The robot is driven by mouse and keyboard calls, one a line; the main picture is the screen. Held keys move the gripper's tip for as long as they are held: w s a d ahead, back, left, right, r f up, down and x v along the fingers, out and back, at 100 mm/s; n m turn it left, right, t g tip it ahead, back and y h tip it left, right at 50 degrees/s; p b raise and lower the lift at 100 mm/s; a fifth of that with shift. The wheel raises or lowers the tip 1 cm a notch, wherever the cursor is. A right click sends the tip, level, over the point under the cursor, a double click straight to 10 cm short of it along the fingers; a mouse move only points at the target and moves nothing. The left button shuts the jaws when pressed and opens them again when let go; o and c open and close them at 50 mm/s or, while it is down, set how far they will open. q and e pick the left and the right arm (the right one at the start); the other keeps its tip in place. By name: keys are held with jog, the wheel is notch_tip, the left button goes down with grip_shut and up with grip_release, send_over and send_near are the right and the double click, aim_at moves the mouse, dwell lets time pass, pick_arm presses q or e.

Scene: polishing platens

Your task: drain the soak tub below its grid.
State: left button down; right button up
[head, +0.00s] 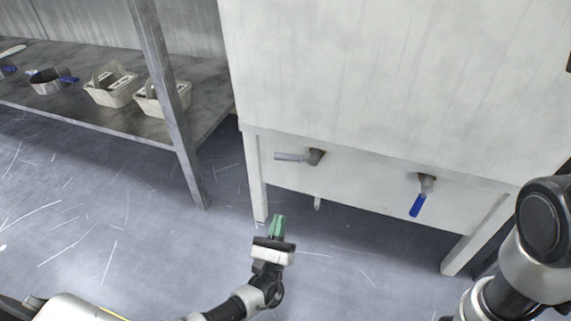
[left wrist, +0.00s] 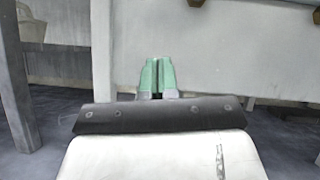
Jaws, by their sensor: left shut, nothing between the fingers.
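The soak tub (head: 390,75) is a tall pale box on legs, seen from its front; its inside and grid are out of view. Two valve handles stick out low on its front. The left one is a grey lever (head: 291,156) lying nearly level, pointing left. The right one is a blue lever (head: 417,205) hanging down. A short pipe stub (head: 317,203) shows under the tub. My left gripper (head: 279,218), with green fingers, is shut and empty, below and left of the grey lever. It also shows in the left wrist view (left wrist: 157,64), pointing toward the tub's front.
A metal shelf (head: 150,125) at left holds pale baskets (head: 110,88) and a small pan (head: 46,82). Its post (head: 170,95) stands near the tub's left leg (head: 258,185). My right arm is at the right edge. The scratched floor in front is clear.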

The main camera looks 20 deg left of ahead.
pick_arm(q)
jog(key=s+r+b+x, duration=0.1)
jog(key=r+b+x, duration=0.1)
jog(key=x, duration=1)
jog(key=shift+a+r+b, duration=0.25)
jog(key=shift+r+b, duration=0.15)
jog(key=shift+b, duration=0.25)
jog(key=shift+w+a+r+m+h, duration=0.1)
jog(key=shift+a+r+m+h, duration=0.1)
jog(key=shift+r+m+h, duration=0.6)
jog(key=shift+f, duration=0.15)
